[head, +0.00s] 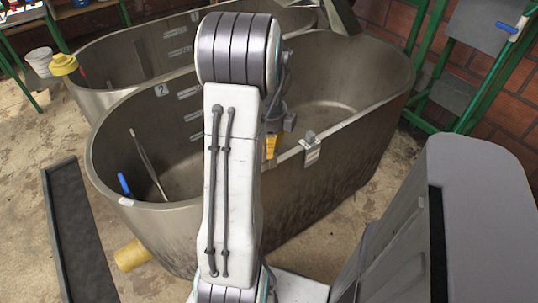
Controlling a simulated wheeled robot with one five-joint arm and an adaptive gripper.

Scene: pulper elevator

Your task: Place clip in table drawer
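A small grey clip with a pale tag (312,150) sits on the near right rim of the large metal tub (345,190). My arm rises through the middle of the head view and hides part of the tub. My gripper (284,122) shows only partly at the arm's right edge, over the tub and left of the clip. Its fingers are too small and covered to tell open from shut. A small yellow piece (271,146) shows just below it; I cannot tell whether they touch. No table drawer can be made out.
A second metal tub (130,58) stands behind. A blue-handled tool (125,185) and a rod (148,165) lean inside the near tub. Green-framed furniture (22,70) stands at upper left, and a green rack (480,60) by the brick wall. Bare floor shows at lower left.

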